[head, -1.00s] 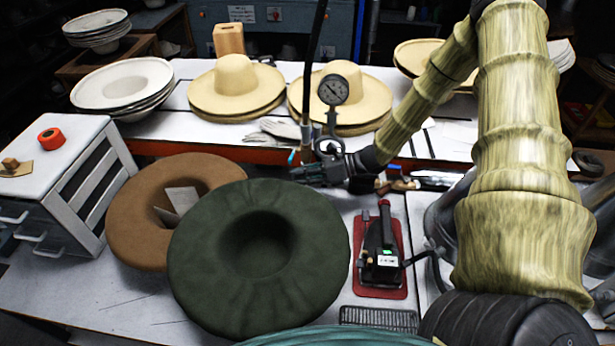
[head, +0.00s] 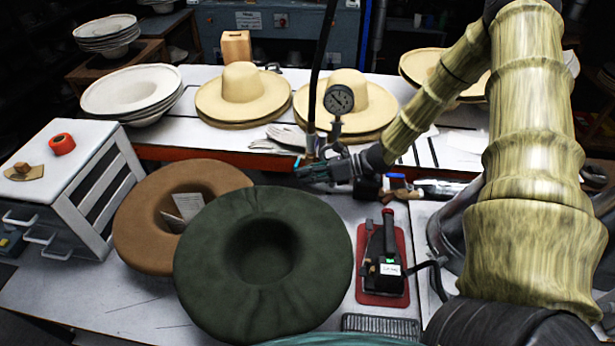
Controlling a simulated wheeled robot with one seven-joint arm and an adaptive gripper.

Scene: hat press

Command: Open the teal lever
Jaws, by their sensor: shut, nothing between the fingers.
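The teal lever (head: 298,161) shows as a small, thin bluish-green piece beside the hanging black pipe with a round pressure gauge (head: 339,99). My gripper (head: 304,173) reaches in from the right, its fingers shut and empty, with the tips right at the lever. I cannot tell whether they touch it.
A dark green hat (head: 215,290) and a brown hat (head: 135,235) lie in front on the white table. A black iron on a red mat (head: 381,292) stands right of them. Straw hats (head: 241,92) sit behind on the back table. A white drawer unit (head: 85,150) stands left.

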